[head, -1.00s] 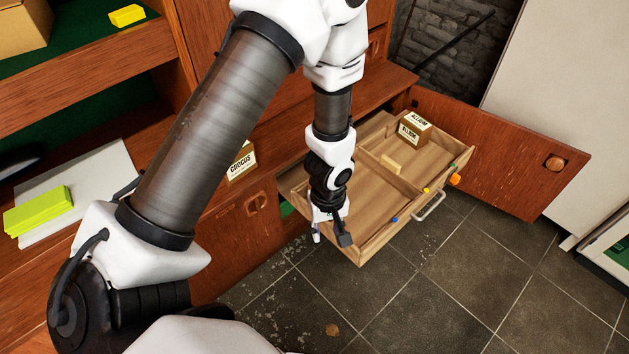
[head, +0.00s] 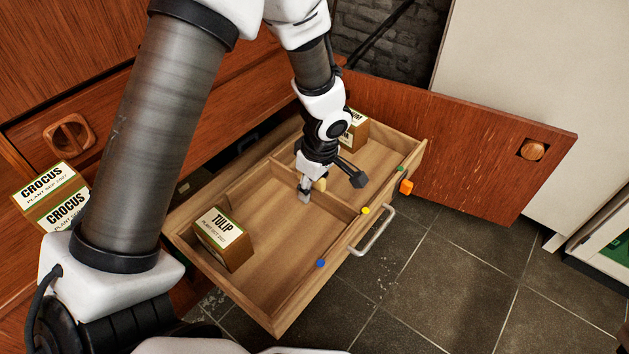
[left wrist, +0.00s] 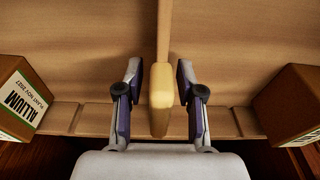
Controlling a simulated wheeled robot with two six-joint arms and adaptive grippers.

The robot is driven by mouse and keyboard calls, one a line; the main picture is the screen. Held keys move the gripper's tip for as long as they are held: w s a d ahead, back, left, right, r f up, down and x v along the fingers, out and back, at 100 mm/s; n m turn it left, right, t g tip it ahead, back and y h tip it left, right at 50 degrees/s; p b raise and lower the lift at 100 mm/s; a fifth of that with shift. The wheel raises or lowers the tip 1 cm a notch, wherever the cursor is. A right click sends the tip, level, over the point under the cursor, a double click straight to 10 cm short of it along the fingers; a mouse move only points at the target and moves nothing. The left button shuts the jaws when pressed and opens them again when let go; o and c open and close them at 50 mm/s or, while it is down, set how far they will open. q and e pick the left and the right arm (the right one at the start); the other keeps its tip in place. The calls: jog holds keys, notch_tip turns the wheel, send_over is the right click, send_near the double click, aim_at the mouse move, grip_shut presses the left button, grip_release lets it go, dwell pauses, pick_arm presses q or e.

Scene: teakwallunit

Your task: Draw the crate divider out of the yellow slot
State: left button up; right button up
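The wooden crate divider (head: 338,206) stands upright across the open drawer-like crate (head: 290,303). Its front end meets the front wall by the yellow dot (head: 365,211). A pale grip tab (left wrist: 160,100) sits on the divider's top edge; in the head view my gripper partly hides it. My left gripper (head: 331,187) is open above the divider. In the left wrist view its fingers (left wrist: 161,98) stand on either side of the tab, with a gap on both sides. My right gripper is in neither view.
A TULIP box (head: 222,238) stands in the left compartment and an ALLIUM box (head: 355,130) in the far right one. Blue (head: 320,264) and green (head: 402,168) dots mark the front rim. A metal handle (head: 372,232) projects in front. CROCUS boxes (head: 50,195) stand at left.

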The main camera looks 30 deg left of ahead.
pick_arm(q)
jog(key=shift+f, duration=0.35)
jog(key=shift+a, duration=0.1)
grip_shut()
jog(key=c, duration=0.7)
grip_release()
jog(key=shift+r, duration=0.15)
grip_shut()
jog(key=shift+r+p, duration=2.8)
jog(key=shift+r, duration=0.9)
jog(key=shift+r+p, duration=1)
jog(key=shift+r, duration=0.55)
jog(key=shift+r+p, duration=1.1)
jog(key=shift+r, duration=0.4)
